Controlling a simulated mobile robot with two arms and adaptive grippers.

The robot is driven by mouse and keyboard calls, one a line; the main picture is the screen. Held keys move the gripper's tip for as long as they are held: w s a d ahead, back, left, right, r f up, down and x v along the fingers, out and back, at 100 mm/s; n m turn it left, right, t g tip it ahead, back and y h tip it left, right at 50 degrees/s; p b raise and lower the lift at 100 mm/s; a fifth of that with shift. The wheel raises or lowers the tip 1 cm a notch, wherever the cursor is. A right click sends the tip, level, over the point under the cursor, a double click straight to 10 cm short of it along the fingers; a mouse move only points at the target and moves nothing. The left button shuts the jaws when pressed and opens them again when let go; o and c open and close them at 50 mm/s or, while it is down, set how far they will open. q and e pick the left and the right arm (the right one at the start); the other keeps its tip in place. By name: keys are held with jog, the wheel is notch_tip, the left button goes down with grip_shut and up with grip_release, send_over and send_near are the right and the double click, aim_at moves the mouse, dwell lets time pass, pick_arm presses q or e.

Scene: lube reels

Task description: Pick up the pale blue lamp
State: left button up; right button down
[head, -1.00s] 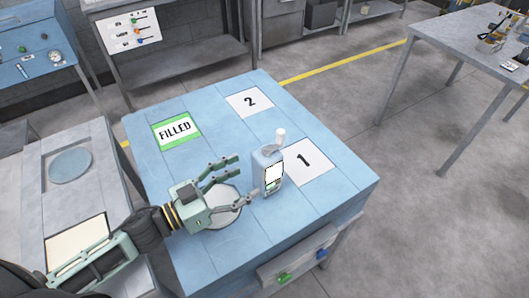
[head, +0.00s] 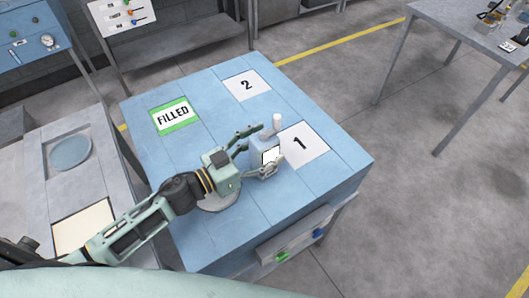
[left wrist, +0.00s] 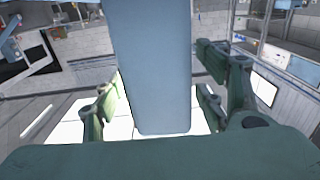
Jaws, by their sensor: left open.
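The pale blue lamp (head: 266,143) stands upright on the blue table, with a box-like body, a white panel on its front and a white knob on top. My left gripper (head: 267,148) is open, with one finger on the far side of the lamp and one on the near side. In the left wrist view the tall pale blue body (left wrist: 152,65) stands between the spread fingers. Gaps show beside it there, and I cannot tell whether either finger touches it. My right gripper is not in view.
The blue table (head: 215,130) bears a green-edged FILLED label (head: 173,115), a white square 2 (head: 246,85) and a white square 1 (head: 307,145) just right of the lamp. A grey disc (head: 218,198) lies under my left arm. A grey workbench (head: 470,40) stands at right.

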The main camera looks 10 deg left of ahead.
pick_arm(q)
jog(key=c, duration=1.6)
jog(key=shift+r, duration=0.1)
